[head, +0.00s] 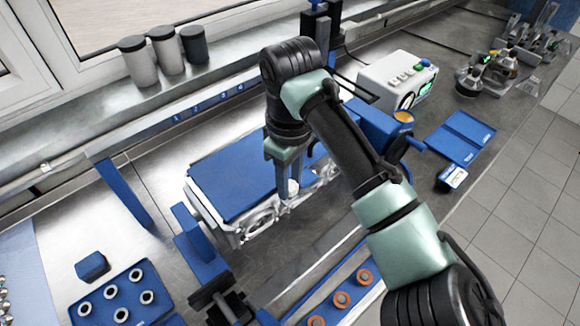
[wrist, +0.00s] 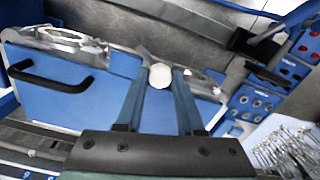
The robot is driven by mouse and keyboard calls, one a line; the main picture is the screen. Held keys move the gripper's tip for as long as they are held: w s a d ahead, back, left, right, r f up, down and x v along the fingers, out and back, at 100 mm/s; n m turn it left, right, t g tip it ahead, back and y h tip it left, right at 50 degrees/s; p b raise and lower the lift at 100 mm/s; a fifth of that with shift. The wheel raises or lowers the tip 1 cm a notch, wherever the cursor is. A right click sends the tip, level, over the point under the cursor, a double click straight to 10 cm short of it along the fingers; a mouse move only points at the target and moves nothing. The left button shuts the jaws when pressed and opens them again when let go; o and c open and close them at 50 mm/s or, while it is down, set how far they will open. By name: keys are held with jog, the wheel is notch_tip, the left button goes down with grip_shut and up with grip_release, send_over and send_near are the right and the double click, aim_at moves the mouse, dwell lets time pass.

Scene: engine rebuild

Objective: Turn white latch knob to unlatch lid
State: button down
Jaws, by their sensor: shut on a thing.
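The white latch knob (wrist: 160,76) shows as a round white cap between the fingertips of my gripper (wrist: 158,82) in the wrist view. My gripper is shut on it. In the head view my gripper (head: 290,186) points down at the front edge of the blue lid (head: 235,178), and the knob is only partly visible between the fingers. The lid lies flat on the silver engine block; it also shows in the wrist view (wrist: 55,100) with a black handle (wrist: 50,82).
A blue tray with several rings (head: 118,300) is at the front left. Several orange-ringed parts (head: 342,299) are in front. Canisters (head: 165,50) stand at the back.

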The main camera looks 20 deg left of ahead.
jog(key=m+p, duration=0.6)
jog(key=shift+s+r+m, duration=0.1)
jog(key=shift+r+m, duration=0.15)
jog(key=shift+m, duration=0.05)
jog(key=m+p, duration=0.3)
jog(key=shift+f+m+p, duration=0.1)
jog(key=shift+m+p, duration=0.2)
jog(key=shift+p, duration=0.1)
jog(key=shift+f+m+p, duration=0.1)
jog(key=shift+m+p, duration=0.35)
jog(key=shift+m, duration=0.45)
jog(key=c, duration=0.5)
grip_release()
jog(key=shift+c, duration=0.2)
notch_tip(320, 180, up, 13)
jog(key=p, duration=0.5)
jog(key=shift+f, duration=0.1)
